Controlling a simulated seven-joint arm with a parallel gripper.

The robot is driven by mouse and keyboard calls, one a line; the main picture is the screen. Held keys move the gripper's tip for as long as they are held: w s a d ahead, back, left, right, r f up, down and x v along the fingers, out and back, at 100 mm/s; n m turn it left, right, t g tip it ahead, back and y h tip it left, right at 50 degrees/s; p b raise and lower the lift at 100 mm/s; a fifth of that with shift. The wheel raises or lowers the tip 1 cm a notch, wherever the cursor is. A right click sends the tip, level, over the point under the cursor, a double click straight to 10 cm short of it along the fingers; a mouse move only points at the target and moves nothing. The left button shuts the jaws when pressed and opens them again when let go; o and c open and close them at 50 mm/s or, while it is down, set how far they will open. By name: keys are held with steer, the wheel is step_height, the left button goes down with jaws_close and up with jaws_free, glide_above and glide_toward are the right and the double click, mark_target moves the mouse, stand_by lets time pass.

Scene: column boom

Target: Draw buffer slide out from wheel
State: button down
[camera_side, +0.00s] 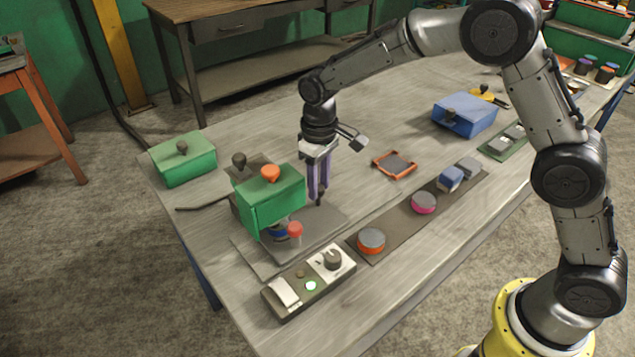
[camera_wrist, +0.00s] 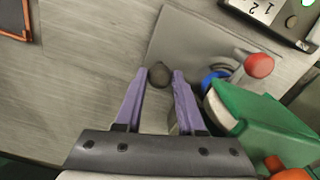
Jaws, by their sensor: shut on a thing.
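My gripper (camera_side: 318,192) points down beside the green-covered machine. Its purple fingers (camera_wrist: 159,78) are shut on a dark round knob (camera_wrist: 159,73), whose tip also shows in the side view (camera_side: 320,200). I take this knob as the slide's handle; the slide's body is hard to make out. The green cover (camera_side: 270,198) has an orange knob on top and also shows in the wrist view (camera_wrist: 265,125). A pale rounded edge (camera_wrist: 220,108), perhaps the wheel, shows under it beside a blue part (camera_wrist: 213,80). A red knob (camera_side: 295,229) stands in front of the cover.
A control box (camera_side: 308,285) with a dial and lit green button sits at the near edge. A green box (camera_side: 184,160) lies left, and an orange-rimmed tray (camera_side: 394,165) lies right. A dark strip (camera_side: 400,228) holds several small items. The bench behind my gripper is clear.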

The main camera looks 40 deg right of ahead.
steer(key=d, duration=1.4)
steer(key=shift+w+d, duration=0.1)
steer(key=shift+d, duration=0.05)
steer(key=c, duration=0.5)
jaws_free()
steer(key=shift+r, duration=0.1)
steer(key=shift+r, duration=0.25)
step_height(320, 180, up, 13)
steer(key=shift+r, duration=0.1)
